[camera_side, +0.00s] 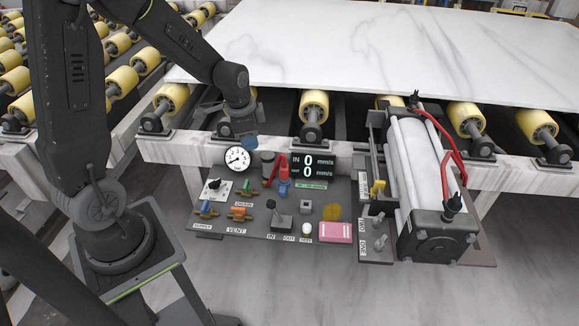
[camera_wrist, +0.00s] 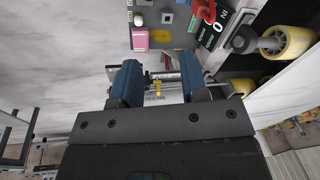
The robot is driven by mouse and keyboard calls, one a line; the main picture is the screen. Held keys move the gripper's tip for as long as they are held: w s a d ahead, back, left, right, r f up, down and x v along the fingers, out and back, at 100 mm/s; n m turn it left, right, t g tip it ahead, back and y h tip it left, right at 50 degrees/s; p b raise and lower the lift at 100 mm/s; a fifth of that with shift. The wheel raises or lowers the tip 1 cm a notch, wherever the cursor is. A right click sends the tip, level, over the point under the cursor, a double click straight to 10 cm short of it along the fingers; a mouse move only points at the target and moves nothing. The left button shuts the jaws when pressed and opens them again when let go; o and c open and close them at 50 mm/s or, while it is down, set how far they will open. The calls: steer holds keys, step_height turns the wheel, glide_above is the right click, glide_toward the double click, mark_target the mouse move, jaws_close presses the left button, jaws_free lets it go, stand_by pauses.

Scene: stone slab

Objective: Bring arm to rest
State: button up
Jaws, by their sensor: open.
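My gripper (camera_side: 243,138) is at the end of my dark arm, above the left part of the control panel, near the round gauge (camera_side: 237,158). In the wrist view my gripper (camera_wrist: 158,80) shows two blue fingers spread apart. No object is held between them; a yellow part and grey metal show in the gap, farther off. The fingers look clear of the panel, though the gap to the gauge is hard to judge.
The control panel (camera_side: 260,222) carries valves, a lever, a pink block (camera_side: 335,232) and a digital display (camera_side: 313,167). A large cylinder (camera_side: 415,170) with red hoses stands right. A white marble slab (camera_side: 400,45) lies on yellow rollers (camera_side: 314,105) behind.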

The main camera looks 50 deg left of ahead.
steer(key=s+d+r+n+t, duration=0.3)
steer(key=s+d+r+n, duration=0.2)
steer(key=s+d+r, duration=0.8)
step_height(320, 180, up, 4)
steer(key=shift+s+d+f+n+t+h, duration=0.2)
steer(key=shift+s+d+n+t+h, duration=0.15)
steer(key=shift+s, duration=0.65)
